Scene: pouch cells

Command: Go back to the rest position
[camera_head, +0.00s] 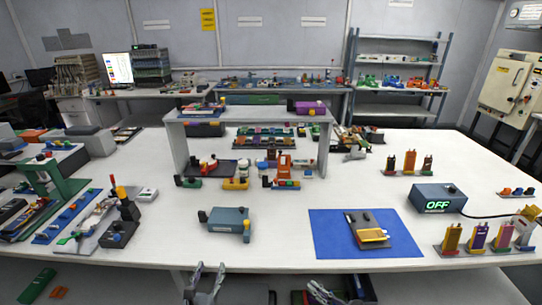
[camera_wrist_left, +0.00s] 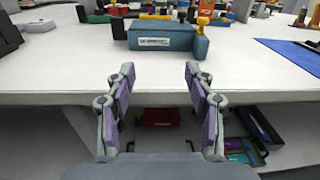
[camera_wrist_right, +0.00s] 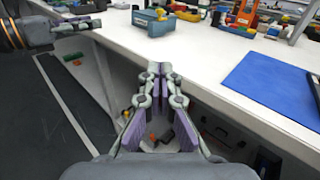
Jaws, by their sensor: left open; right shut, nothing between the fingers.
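My left gripper (camera_head: 205,284) is at the bottom of the head view, in front of the table's near edge. In the left wrist view its fingers (camera_wrist_left: 158,85) stand wide apart with nothing between them. My right gripper (camera_head: 325,292) is to its right, also before the table edge. In the right wrist view its fingertips (camera_wrist_right: 159,70) meet, with nothing held. Both grippers are clear of the white table (camera_head: 290,256). My left gripper also shows at the upper left of the right wrist view (camera_wrist_right: 95,22).
A blue-grey box (camera_head: 229,222) stands near the table's front, beyond my left gripper. A blue mat (camera_head: 400,236) with a pouch cell fixture (camera_head: 368,232) lies at the right. A box reading OFF (camera_head: 437,198) stands further right. Bins and boxes are under the table.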

